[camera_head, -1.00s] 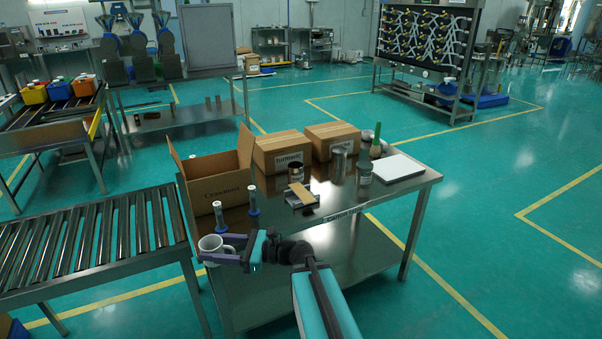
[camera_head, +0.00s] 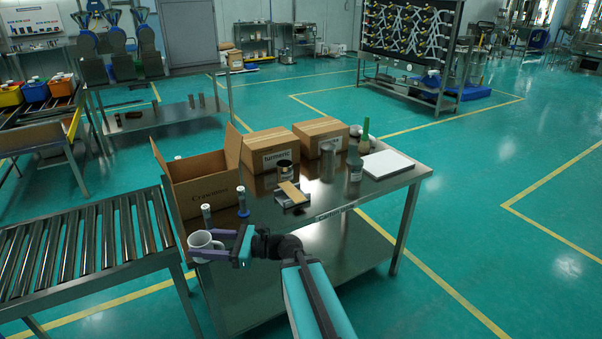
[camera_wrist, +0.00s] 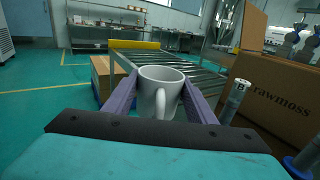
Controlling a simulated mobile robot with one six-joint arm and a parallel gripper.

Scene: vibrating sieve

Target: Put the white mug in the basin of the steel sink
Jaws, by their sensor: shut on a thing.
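The white mug (camera_head: 202,243) is upright between the fingers of my gripper (camera_head: 208,246), in front of the near left corner of the steel table. In the wrist view the mug (camera_wrist: 160,92) sits between the two purple fingers of my gripper (camera_wrist: 162,98), with its handle toward the camera. The gripper is shut on it. I cannot make out a steel sink with a basin in either view.
The steel table (camera_head: 335,228) holds an open carton (camera_head: 205,187), two closed boxes (camera_head: 268,152), jars and a white board (camera_head: 387,164). A roller conveyor (camera_head: 85,245) stands at left. Open green floor (camera_head: 490,260) lies at right.

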